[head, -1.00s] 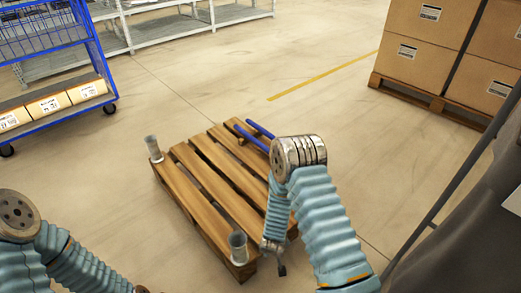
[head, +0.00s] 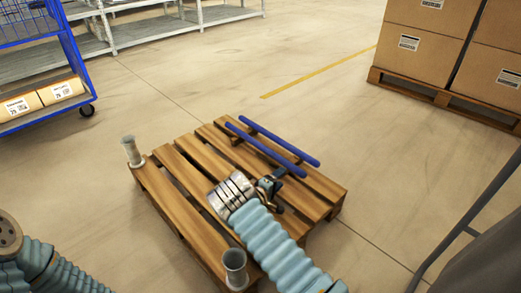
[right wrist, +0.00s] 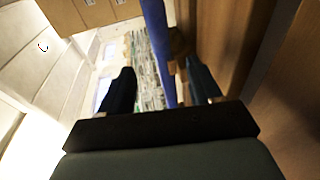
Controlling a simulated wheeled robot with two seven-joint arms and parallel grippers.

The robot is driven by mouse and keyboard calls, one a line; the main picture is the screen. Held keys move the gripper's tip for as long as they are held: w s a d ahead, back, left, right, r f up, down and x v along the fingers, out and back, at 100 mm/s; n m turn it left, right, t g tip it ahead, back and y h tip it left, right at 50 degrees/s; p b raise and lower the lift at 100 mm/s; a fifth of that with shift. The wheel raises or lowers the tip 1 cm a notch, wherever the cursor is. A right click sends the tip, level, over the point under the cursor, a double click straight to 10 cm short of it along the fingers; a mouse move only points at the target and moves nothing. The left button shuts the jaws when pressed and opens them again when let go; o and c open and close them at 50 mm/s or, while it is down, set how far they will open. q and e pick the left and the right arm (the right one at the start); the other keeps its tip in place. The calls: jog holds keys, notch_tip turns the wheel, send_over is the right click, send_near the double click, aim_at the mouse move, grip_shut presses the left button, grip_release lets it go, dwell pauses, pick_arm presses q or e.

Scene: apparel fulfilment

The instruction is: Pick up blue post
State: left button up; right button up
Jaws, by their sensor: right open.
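Two blue posts lie side by side on the wooden pallet (head: 172,193), the near post (head: 258,146) and the far post (head: 280,140). My right gripper (head: 281,177) is low over the pallet, close to the right end of the near post. In the right wrist view, its two dark fingers stand apart and a blue post (right wrist: 160,35) shows in the gap between them. Whether a finger touches it cannot be told. My left arm shows at the lower left of the head view, but its gripper is out of frame.
A blue cart (head: 75,62) with boxes is at the upper left. Stacked cartons (head: 415,45) are at the upper right.

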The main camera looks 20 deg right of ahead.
aim_at(290, 169)
jog(key=x, duration=0.3)
jog(key=shift+w+d+f, duration=0.1)
jog(key=b+x, duration=0.2)
jog(key=x, duration=0.2)
jog(key=shift+w+d+f, duration=0.15)
jog(key=shift+w+d, duration=0.05)
jog(key=shift+w, duration=0.05)
jog(key=shift+w+d, duration=0.15)
jog(key=shift+d, duration=0.05)
grip_shut()
